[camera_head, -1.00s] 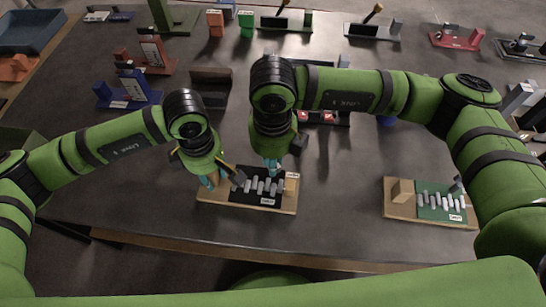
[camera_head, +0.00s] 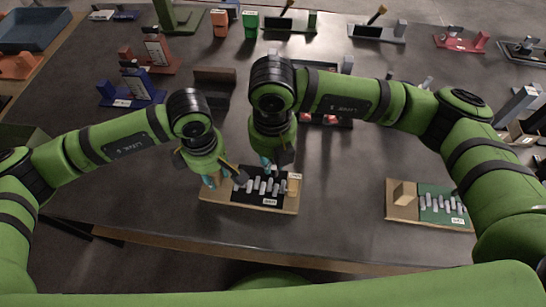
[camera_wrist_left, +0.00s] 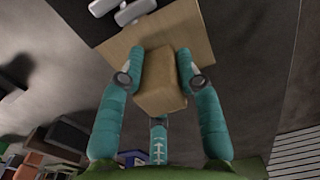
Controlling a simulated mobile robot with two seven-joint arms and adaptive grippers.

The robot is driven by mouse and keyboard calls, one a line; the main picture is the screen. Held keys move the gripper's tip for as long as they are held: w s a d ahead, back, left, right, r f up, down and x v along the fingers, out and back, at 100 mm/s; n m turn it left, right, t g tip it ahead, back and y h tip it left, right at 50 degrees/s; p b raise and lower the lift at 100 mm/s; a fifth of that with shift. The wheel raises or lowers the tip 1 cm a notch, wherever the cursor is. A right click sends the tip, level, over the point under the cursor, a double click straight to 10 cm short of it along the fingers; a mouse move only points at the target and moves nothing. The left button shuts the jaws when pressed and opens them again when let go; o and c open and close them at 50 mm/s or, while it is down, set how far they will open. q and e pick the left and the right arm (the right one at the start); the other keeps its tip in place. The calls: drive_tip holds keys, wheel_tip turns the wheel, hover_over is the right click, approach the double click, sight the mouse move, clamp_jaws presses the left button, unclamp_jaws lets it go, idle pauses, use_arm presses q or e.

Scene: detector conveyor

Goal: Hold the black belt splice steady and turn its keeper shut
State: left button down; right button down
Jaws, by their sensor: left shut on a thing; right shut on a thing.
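The black belt splice (camera_head: 245,198), with a row of grey pegs, lies on a tan wooden board (camera_head: 290,206) near the table's front edge. My left gripper (camera_head: 212,181) is shut on the wooden block at the board's left end. In the left wrist view the block (camera_wrist_left: 160,86) sits between the teal fingers (camera_wrist_left: 160,72), with a corner of the splice (camera_wrist_left: 92,20) beyond. My right gripper (camera_head: 268,166) points down at the splice's far edge, its fingers shut on a small part there. That part, likely the keeper, is mostly hidden, so its angle cannot be told.
A similar green splice (camera_head: 436,206) on a wooden board lies to the right. Brown, blue and red fixtures stand behind and to the left, including a dark brown one (camera_head: 214,88) behind my left gripper. Bare table lies between the two splice boards.

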sight(273, 162)
idle(0.3)
drive_tip(key=c, duration=1.2)
unclamp_jaws()
wheel_tip(273, 162, up, 12)
drive_tip(key=shift+r, duration=0.1)
use_arm(q)
drive_tip(key=c, duration=0.8)
unclamp_jaws()
drive_tip(key=shift+r, duration=0.1)
